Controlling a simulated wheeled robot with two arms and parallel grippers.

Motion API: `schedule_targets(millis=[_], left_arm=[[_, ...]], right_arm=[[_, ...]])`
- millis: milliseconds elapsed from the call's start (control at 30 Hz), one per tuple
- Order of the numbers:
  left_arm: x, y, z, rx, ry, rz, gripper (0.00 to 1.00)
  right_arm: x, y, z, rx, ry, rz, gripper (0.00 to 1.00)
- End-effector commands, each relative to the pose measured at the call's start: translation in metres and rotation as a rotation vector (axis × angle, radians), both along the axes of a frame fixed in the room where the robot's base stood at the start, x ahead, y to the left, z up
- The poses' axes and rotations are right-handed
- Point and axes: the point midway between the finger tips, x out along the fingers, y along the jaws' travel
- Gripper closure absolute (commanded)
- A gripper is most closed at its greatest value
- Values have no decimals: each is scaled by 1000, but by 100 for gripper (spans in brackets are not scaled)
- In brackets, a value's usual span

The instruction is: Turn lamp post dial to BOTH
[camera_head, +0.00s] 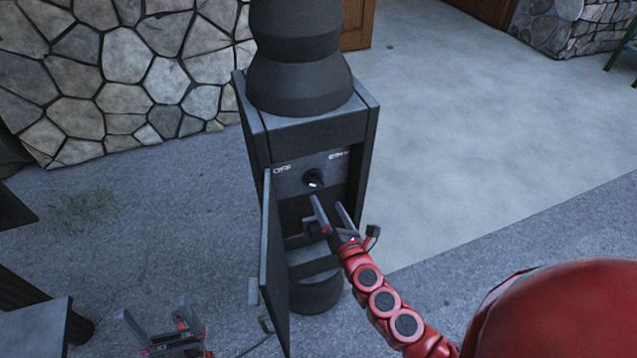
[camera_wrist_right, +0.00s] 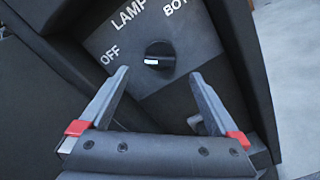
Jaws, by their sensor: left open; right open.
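The lamp post (camera_head: 300,75) is dark and stands with its front door (camera_head: 270,255) swung open. Inside, a black dial (camera_head: 314,179) sits on a grey panel. In the right wrist view the dial (camera_wrist_right: 160,50) has a white mark on its left side, toward the word OFF; LAMP and BOTH, partly cut off, are printed above and to the upper right. My right gripper (camera_head: 328,202) is open, just below and in front of the dial; its fingertips (camera_wrist_right: 160,73) lie either side of the dial in the wrist view, apparently not touching it. My left gripper (camera_head: 162,322) is open and empty, low at left.
The open door stands left of my right gripper, and the box walls enclose the panel at both sides. A small fitting (camera_wrist_right: 195,121) sits below the dial. A stone wall (camera_head: 120,75) is behind; pale paving (camera_head: 470,120) at right is clear.

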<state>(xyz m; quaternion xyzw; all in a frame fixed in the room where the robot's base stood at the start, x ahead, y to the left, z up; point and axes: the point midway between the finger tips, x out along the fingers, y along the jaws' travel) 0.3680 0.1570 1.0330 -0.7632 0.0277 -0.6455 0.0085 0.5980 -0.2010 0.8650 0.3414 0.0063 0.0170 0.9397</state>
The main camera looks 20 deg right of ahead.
Motion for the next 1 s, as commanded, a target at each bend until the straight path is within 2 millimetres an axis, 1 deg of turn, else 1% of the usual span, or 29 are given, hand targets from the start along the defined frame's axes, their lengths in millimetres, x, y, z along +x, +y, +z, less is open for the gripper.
schedule_targets(millis=[33,200,400,600,833,867,1000], left_arm=[[0,0,4,0,0,0,8],[0,0,9,0,0,0,8],[0,0,10,0,0,0,8],[0,0,10,0,0,0,8],[0,0,10,0,0,0,8],[0,0,10,0,0,0,8],[0,0,10,0,0,0,8]], right_arm=[[12,-1,4,1,-4,-5,3],[45,0,3,2,-3,-4,3],[70,0,1,2,-2,-6,3],[79,2,0,2,1,-1,3],[79,2,0,1,0,-1,3],[79,2,-1,1,0,-1,4],[79,2,0,1,1,-2,30]])
